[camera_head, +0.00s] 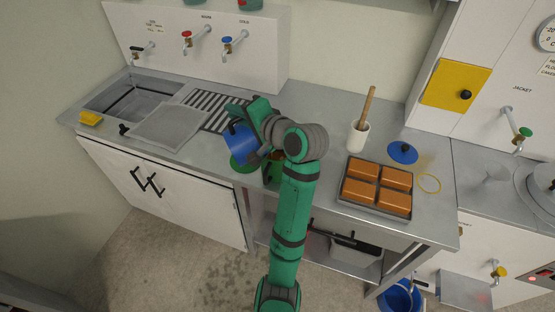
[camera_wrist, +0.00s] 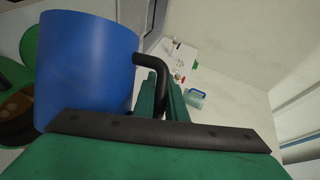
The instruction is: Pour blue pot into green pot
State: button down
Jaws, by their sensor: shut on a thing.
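The blue pot (camera_head: 240,143) is held up over the counter by my gripper and looks somewhat tilted; its opening is not clearly seen. In the wrist view the blue pot (camera_wrist: 85,70) fills the left side, and its black handle (camera_wrist: 152,62) runs between my gripper's fingers (camera_wrist: 165,97), which are shut on it. The green pot (camera_head: 271,173) stands on the counter just right of and below the blue pot, mostly hidden by my arm. Part of it, with a dark brown inside, shows at the wrist view's left edge (camera_wrist: 12,112).
A green disc (camera_head: 242,165), perhaps a lid, lies beneath the blue pot. Right of my arm are a tray (camera_head: 343,200) of brown blocks, a white cup (camera_head: 357,138) with a wooden stick, and a blue lid (camera_head: 403,152). A sink (camera_head: 125,95) and drying rack are left.

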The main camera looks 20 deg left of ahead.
jog(key=shift+w+d+r, duration=0.2)
jog(key=shift+w+d, duration=0.25)
jog(key=shift+w, duration=0.1)
jog(key=shift+s+a+r+m+y+p, duration=0.1)
jog(key=shift+s+a+m+y+p, duration=0.1)
jog(key=shift+s+m+y+p, duration=0.1)
jog(key=shift+w+d, duration=0.5)
jog(key=shift+d, duration=0.4)
jog(key=shift+w, duration=0.1)
jog(key=shift+a, duration=0.25)
jog(key=shift+s+a, duration=0.2)
jog(key=shift+a, duration=0.2)
jog(key=shift+w+d+m+p, duration=0.25)
jog(key=shift+d+m+p, duration=0.05)
jog(key=shift+d+m, duration=0.15)
jog(key=shift+w+d+y, duration=0.1)
jog(key=shift+d+y, duration=0.2)
jog(key=shift+d, duration=0.05)
jog(key=shift+a, duration=0.1)
